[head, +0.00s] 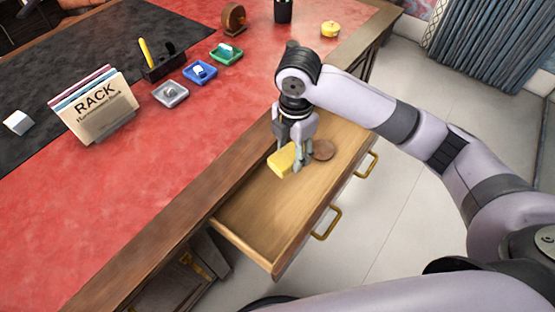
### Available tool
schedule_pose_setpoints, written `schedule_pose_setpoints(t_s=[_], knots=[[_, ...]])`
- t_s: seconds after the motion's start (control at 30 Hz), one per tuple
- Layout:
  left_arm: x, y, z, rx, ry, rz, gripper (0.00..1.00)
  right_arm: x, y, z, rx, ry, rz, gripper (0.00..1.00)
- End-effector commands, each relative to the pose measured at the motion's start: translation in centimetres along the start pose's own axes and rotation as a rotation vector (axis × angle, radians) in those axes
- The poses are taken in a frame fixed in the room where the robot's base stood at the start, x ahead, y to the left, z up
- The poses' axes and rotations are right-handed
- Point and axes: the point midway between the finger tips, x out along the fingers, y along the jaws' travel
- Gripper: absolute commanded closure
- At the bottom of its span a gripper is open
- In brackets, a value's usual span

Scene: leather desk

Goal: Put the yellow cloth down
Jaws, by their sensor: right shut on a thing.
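The yellow cloth (281,160) is a small folded yellow piece at my right gripper (298,165). The right gripper points down over the open wooden drawer (262,214) and is shut on the cloth. The cloth is low, over the drawer's far part; whether it touches the drawer floor I cannot tell. The gripper fingers hide part of its right side. My left gripper is not in view.
A round brown object (323,150) lies in the drawer just right of the gripper. The drawer's near part is empty. On the red desk top (190,135) stand a RACK file holder (97,110), grey, blue and green trays, and a pen holder (163,66).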

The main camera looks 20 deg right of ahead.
Motion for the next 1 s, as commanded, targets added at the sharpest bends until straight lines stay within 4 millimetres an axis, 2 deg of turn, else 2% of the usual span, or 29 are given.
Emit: schedule_pose_setpoints(t_s=[0.03, 0.1, 0.27, 0.37, 0.7, 0.8, 1.0], knots=[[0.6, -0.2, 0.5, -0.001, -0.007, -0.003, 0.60, 0.8, 0.2, -0.1, -0.058, 0.001, -0.002, 0.77], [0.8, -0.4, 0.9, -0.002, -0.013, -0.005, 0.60, 1.3, 0.5, -0.1, -0.130, 0.000, -0.003, 0.77], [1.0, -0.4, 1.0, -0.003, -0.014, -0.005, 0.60, 2.3, 0.6, -0.1, -0.205, 0.001, -0.008, 0.77], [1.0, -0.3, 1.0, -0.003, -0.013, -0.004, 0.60, 4.1, 0.6, -0.2, -0.212, 0.001, -0.011, 0.77], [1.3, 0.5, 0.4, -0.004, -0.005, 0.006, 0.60, 13.2, 0.5, -0.1, -0.209, 0.001, -0.011, 0.77], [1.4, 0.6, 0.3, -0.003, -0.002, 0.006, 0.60, 15.3, 0.5, -0.2, -0.210, 0.001, -0.010, 0.77], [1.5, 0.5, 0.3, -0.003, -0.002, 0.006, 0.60, 17.4, 0.5, -0.1, -0.210, -0.001, -0.007, 0.77]])
